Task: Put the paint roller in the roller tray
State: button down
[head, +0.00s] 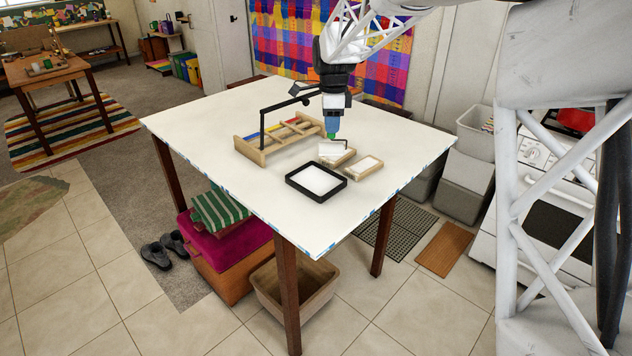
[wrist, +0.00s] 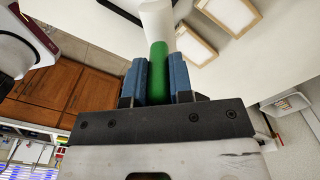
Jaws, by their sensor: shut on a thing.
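My gripper (head: 333,131) hangs over the far right part of the white table. Its blue fingers (wrist: 157,68) are shut on the green handle of the paint roller (wrist: 158,55). The white roller end points away from the fingers, downward over the table. In the head view the roller (head: 331,137) is small, and its white end is hard to separate from the trays below. A black-rimmed tray with a white inside (head: 303,192) lies at the near side. A wooden-rimmed tray (head: 346,161) lies below the gripper. I cannot tell which is the roller tray.
A second, narrower wooden-rimmed tray (head: 354,177) lies to the right of the black one. A wooden rack with coloured parts (head: 262,155) and a dark upright post stands left of the gripper. The table's left and front areas (head: 230,185) are clear.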

jog(key=s+a+f+m, duration=0.1)
jog(key=s+f+m, duration=0.2)
jog(key=s+m, duration=0.6)
jog(key=s, duration=0.7)
jog(key=shift+s, duration=0.3)
jog(key=shift+w+a, duration=0.1)
jog(key=w+a+f, duration=0.1)
jog(key=w+a, duration=0.2)
jog(key=w, duration=1.2)
jog(key=shift+w+a+f, duration=0.2)
jog(key=shift+w+f, duration=0.05)
jog(key=shift+f, duration=0.05)
jog(key=shift+f, duration=1.75)
jog(key=shift+f, duration=0.1)
jog(key=c, duration=1)
grip_release()
